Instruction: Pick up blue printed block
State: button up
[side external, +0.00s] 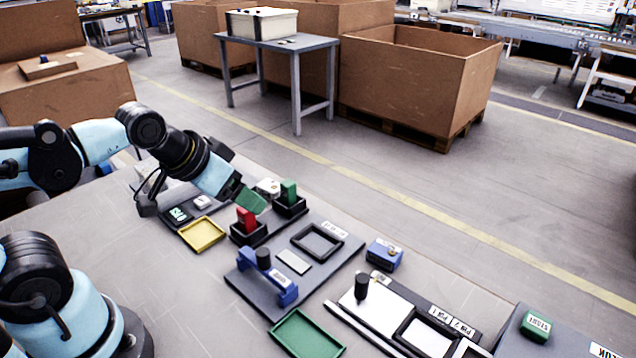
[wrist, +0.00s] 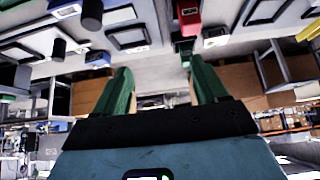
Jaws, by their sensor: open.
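The blue printed block (side external: 384,255) is a small blue box with a pale mark on top. It sits on the table right of the dark fixture plate in the side view. A small blue piece (wrist: 98,59) at the upper left of the wrist view looks like the same block. My gripper (side external: 252,202) has green fingers and hangs above the table near the red and green blocks, well to the left of the blue block. In the wrist view its fingers (wrist: 160,76) are apart with nothing between them.
A red block (side external: 246,220) and a green block (side external: 289,192) stand in black holders below my gripper. A blue clamp (side external: 280,287) rises from the dark plate. Yellow (side external: 202,235) and green (side external: 307,335) trays lie nearby. A white panel with a black knob (side external: 361,286) stands close in front of the block.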

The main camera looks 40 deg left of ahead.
jog(key=shift+w, duration=0.1)
jog(key=w+d+n+g+h, duration=0.3)
jog(key=w+d+n+h, duration=0.3)
jog(key=w+n, duration=0.35)
jog(key=n+g+h, duration=0.2)
jog(key=n+h, duration=0.4)
jog(key=n, duration=0.3)
send_near(394, 254)
jog(key=a, duration=0.1)
jog(key=a+r, duration=0.2)
jog(key=shift+w, duration=0.3)
jog(key=shift+w+f+n+g+h, duration=0.1)
jog(key=shift+f+n+g+h, duration=0.3)
jog(key=shift+f+h, duration=0.3)
jog(key=x, duration=0.6)
jog(key=shift+d+f, duration=0.15)
jog(key=shift+d, duration=0.15)
jog(key=shift+f+x, duration=0.1)
jog(key=shift+x, duration=1.25)
jog(key=shift+f+x, duration=0.15)
jog(key=shift+x, duration=1.2)
jog(key=shift+a, duration=0.1)
